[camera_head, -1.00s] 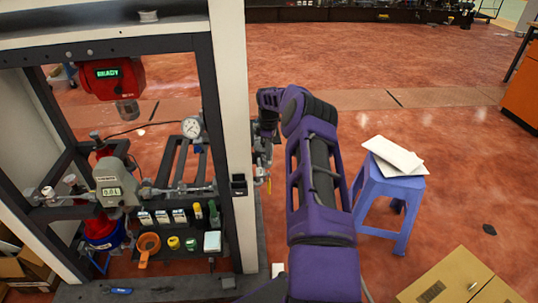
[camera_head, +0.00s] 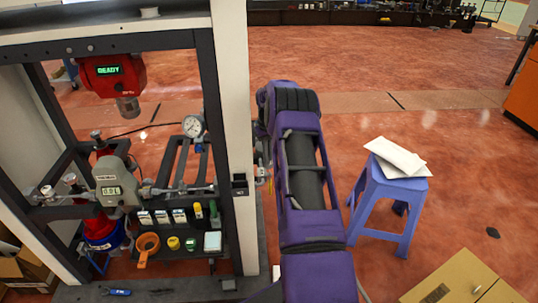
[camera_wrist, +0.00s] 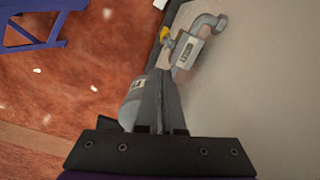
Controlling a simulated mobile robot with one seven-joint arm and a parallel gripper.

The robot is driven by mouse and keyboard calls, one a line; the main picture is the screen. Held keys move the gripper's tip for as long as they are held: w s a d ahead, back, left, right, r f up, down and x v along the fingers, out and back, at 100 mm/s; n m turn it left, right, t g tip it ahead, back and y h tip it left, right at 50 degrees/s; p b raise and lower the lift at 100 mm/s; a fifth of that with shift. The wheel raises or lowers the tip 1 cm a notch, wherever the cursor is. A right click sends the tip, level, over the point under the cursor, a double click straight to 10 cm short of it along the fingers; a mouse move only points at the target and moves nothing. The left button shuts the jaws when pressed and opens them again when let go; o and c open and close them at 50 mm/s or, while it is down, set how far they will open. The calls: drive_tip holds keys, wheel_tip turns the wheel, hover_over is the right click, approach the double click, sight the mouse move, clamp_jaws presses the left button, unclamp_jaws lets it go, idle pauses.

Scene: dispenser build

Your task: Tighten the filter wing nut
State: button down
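In the wrist view, my gripper (camera_wrist: 160,80) points up the picture, its two grey fingers close together. A light grey rounded body (camera_wrist: 131,112), possibly the filter, with a label beside it, lies left of the fingers and is partly covered by them. Beyond the tips is a grey pipe fitting (camera_wrist: 187,52) with a label, a yellow part and an elbow. I cannot make out the wing nut; the fingers may hide it. Whether they hold anything is unclear. In the head view, my arm hides the gripper; fittings (camera_head: 262,170) show beside the white post.
The white post (camera_head: 233,120) of the dispenser frame stands just left of my arm. A blue stool (camera_head: 385,186) with white sheets on it stands to the right. A cardboard box (camera_head: 465,280) lies at the lower right.

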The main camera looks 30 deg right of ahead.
drive_tip(key=m, duration=0.3)
drive_tip(key=a+m, duration=0.1)
drive_tip(key=shift+w+r, duration=0.15)
drive_tip(key=shift+w, duration=0.25)
drive_tip(key=shift+w+m, duration=0.1)
drive_tip(key=shift+m, duration=1.8)
drive_tip(key=shift+d, duration=0.1)
drive_tip(key=c, duration=1.2)
unclamp_jaws()
drive_tip(key=shift+o, duration=1)
drive_tip(key=shift+d, duration=0.1)
wheel_tip(320, 180, up, 17)
drive_tip(key=p, duration=0.2)
drive_tip(key=shift+r+p, duration=0.15)
drive_tip(key=shift+p, duration=0.15)
